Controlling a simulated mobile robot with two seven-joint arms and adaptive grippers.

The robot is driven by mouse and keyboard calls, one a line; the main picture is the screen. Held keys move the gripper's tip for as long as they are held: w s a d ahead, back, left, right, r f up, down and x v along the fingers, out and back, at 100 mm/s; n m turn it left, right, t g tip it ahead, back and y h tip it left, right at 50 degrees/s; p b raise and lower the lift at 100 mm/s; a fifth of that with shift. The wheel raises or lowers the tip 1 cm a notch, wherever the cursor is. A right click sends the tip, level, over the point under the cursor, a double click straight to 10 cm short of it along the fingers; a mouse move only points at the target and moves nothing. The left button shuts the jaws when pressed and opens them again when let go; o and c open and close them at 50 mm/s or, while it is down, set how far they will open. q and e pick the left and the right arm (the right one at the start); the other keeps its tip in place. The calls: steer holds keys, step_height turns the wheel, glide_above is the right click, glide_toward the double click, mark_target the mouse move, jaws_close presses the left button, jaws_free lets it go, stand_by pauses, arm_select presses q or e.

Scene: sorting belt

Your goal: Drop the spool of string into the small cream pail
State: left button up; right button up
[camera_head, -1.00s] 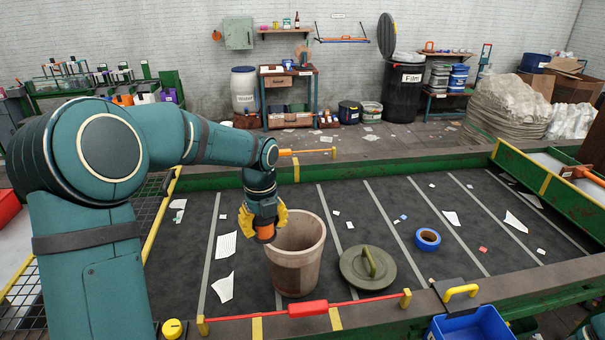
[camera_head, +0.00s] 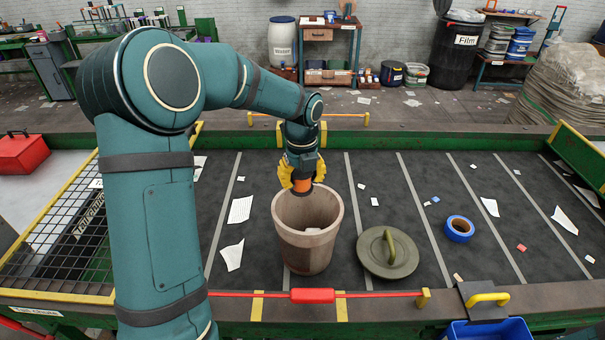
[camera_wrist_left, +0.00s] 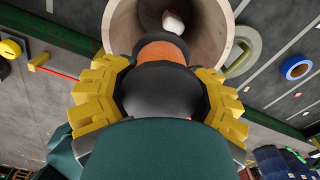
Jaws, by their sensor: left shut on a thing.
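The spool of string, an orange wound body (camera_head: 304,185) with a dark end, is gripped by my left gripper (camera_head: 304,178), whose yellow fingers close on its sides. The spool also shows in the left wrist view (camera_wrist_left: 165,50), in front of the pail's opening. The small cream pail (camera_head: 305,248) stands upright and open on the dark belt. The gripper and spool are above the far part of its rim, pointing down. A small whitish thing lies inside the pail (camera_wrist_left: 222,25). The fingertip contact is partly hidden. My right gripper is not in view.
A round olive lid with a handle (camera_head: 387,262) lies on the belt right of the pail. A blue tape roll (camera_head: 459,228) and paper scraps (camera_head: 239,210) lie around. A red bar (camera_head: 310,296) runs along the front edge. A blue bin (camera_head: 490,331) is at front right.

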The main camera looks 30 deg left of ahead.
arm_select(q)
steer(key=shift+f+b, duration=0.9)
steer(key=shift+f, duration=0.55)
steer(key=shift+r, duration=0.1)
steer(key=o, duration=1.4)
step_height(320, 180, up, 12)
